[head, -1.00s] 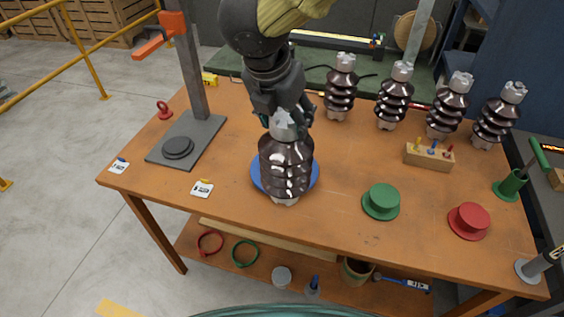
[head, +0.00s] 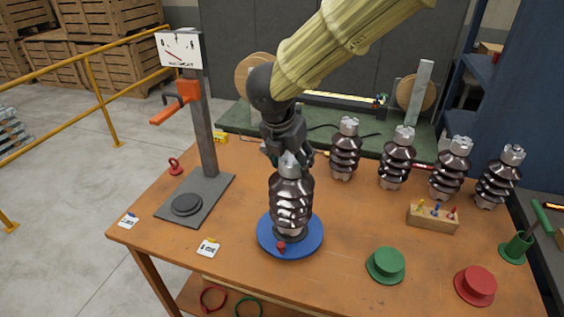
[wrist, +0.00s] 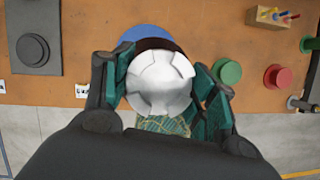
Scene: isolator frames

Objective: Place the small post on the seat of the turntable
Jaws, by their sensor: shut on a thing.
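A brown ribbed post with a silver cap (head: 291,203) stands upright over the turntable, a blue disc (head: 264,236). Its lower end is at the dark round seat (head: 290,236) in the disc's middle; I cannot tell whether it bears fully on it. A small red knob (head: 281,246) is on the disc's near side. My gripper (head: 288,160) points down and is shut on the post's top. In the wrist view the silver cap (wrist: 160,82) lies between my fingers, hiding most of the blue disc (wrist: 146,35).
Several similar posts (head: 397,160) stand in a row at the back right. A wooden block with small pegs (head: 432,218), a green stand (head: 386,265) and a red stand (head: 475,285) are to the right. A gauge column on a grey base (head: 195,195) is at left.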

